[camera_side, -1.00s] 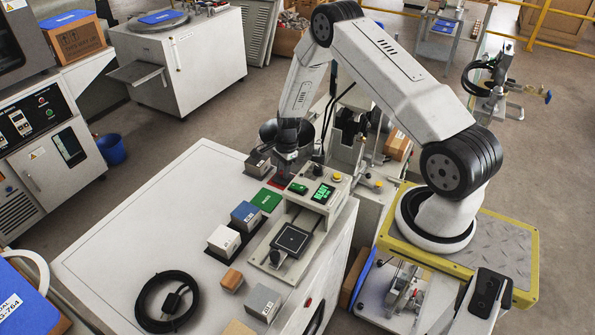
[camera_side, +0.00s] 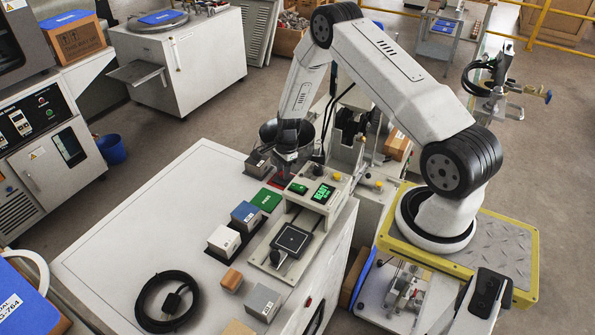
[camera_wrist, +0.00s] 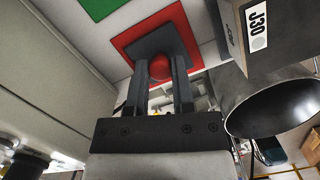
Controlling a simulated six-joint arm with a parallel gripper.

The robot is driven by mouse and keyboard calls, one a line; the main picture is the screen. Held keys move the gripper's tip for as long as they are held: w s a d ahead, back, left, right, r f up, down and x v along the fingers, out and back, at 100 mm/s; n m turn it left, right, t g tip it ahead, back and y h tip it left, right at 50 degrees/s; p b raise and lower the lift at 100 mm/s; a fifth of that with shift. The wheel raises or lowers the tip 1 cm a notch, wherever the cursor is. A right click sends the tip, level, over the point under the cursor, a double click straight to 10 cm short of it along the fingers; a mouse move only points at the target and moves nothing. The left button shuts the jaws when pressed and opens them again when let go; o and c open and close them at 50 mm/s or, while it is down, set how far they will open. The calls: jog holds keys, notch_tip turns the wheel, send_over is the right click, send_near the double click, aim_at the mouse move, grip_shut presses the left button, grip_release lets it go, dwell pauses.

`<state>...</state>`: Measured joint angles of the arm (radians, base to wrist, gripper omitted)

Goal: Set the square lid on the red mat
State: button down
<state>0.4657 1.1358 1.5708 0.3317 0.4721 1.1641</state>
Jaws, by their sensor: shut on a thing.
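My gripper (camera_wrist: 160,72) is shut on the red round knob (camera_wrist: 159,67) of the dark grey square lid (camera_wrist: 153,42). In the wrist view the lid lies over the middle of the red mat (camera_wrist: 171,13), with a red border showing around its visible sides. I cannot tell whether the lid touches the mat or hangs just above it. In the side view my gripper (camera_side: 287,158) is low over the red mat (camera_side: 279,184), which is mostly hidden. The lid cannot be made out there.
A grey box (camera_side: 258,161) labelled J30 stands close beside the mat, with a metal bowl (camera_side: 270,131) behind. A green mat (camera_side: 266,199) lies in front, then blue and white blocks. A device with a READY screen (camera_side: 321,193) stands at the right.

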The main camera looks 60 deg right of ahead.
jog(key=shift+f, duration=0.1)
grip_release()
dwell(0.5)
jog(key=shift+r, duration=3)
